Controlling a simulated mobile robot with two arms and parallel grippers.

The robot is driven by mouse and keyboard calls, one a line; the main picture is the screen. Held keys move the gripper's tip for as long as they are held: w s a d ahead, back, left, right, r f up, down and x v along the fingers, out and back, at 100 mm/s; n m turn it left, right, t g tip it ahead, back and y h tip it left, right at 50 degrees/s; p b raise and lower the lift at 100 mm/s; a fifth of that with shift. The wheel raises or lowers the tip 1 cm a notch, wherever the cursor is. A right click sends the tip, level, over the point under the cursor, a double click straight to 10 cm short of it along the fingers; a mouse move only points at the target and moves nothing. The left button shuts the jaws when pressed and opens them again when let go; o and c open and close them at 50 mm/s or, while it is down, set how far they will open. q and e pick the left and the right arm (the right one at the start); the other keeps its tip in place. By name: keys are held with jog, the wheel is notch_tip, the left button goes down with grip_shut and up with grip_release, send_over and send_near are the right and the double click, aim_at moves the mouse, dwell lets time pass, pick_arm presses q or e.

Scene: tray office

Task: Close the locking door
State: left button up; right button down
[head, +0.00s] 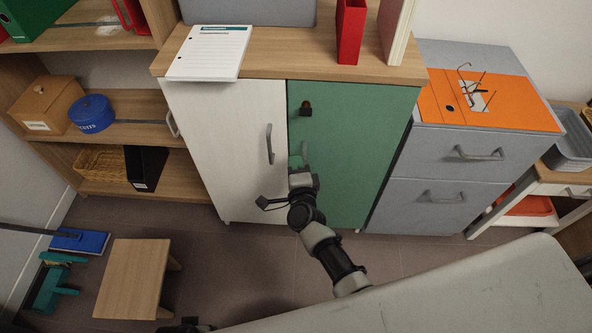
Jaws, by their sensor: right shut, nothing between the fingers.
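The green locking door (345,140) is the right-hand door of a wood-topped cabinet. A small dark lock knob (305,108) sits near its upper left corner. The door looks flush or nearly flush with the white door (225,140) beside it; I cannot tell if a small gap is left. My right gripper (298,165) is shut and empty in front of the green door's left edge, below the knob, where a small green piece shows at its tip. I cannot tell if it touches the door. My left gripper is not in view.
A grey drawer unit (445,190) stands to the right of the cabinet, with an orange folder (490,88) and glasses on top. A wooden stool (133,278) is on the floor at left. Shelves with boxes are at left. A pale surface (450,295) fills the lower right.

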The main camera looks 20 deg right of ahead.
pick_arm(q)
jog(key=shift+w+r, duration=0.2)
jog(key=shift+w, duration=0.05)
pick_arm(e)
jog(key=shift+w, duration=0.45)
jog(key=shift+s, duration=0.1)
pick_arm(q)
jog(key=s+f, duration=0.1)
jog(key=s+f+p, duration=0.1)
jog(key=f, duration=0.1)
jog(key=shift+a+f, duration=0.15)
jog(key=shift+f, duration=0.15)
pick_arm(e)
jog(key=s+a, duration=0.1)
jog(key=s, duration=0.9)
jog(key=shift+s, duration=0.3)
